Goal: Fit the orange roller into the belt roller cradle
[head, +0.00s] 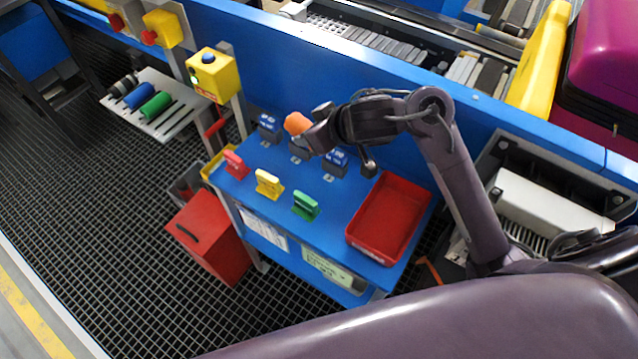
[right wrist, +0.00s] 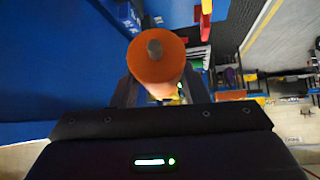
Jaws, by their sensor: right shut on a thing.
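The orange roller (head: 297,123) is in my right gripper (head: 308,132), held above the blue bench near its back edge. In the right wrist view, the orange roller (right wrist: 160,70) sits between the two dark fingers, its round end and grey axle stub facing the camera. A grey slotted rack (head: 178,122) at the upper left carries a dark, a blue and a green roller, with bare slots beside the green one. It looks like the roller cradle, but I cannot be sure. The orange roller is well right of it. My left gripper is not in view.
The blue bench (head: 290,190) carries red (head: 235,164), yellow (head: 268,183) and green (head: 305,205) handled pieces, dark blue blocks (head: 268,127) and a red tray (head: 385,215). A yellow button box (head: 212,74) stands between rack and bench. A red bin (head: 210,240) is on the floor.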

